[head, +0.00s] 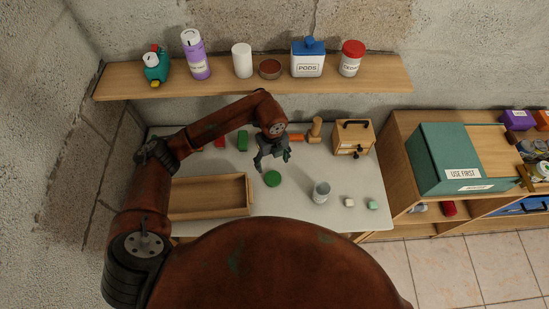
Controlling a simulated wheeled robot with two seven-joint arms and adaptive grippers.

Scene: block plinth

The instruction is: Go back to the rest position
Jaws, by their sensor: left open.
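My left arm comes in from the left and reaches over the white table (300,215). My left gripper (272,163) is open and points down over the table, with nothing seen between its fingers. A round green piece (272,179) lies just in front of it, apart from the fingers in the picture. My right gripper is not in view.
A wooden tray (248,211) sits at the table's left. A grey cylinder (321,192) and small cubes (349,202) stand at the front right. Blocks (242,141) and a wooden box (353,138) line the back. A loaded shelf (250,84) hangs above.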

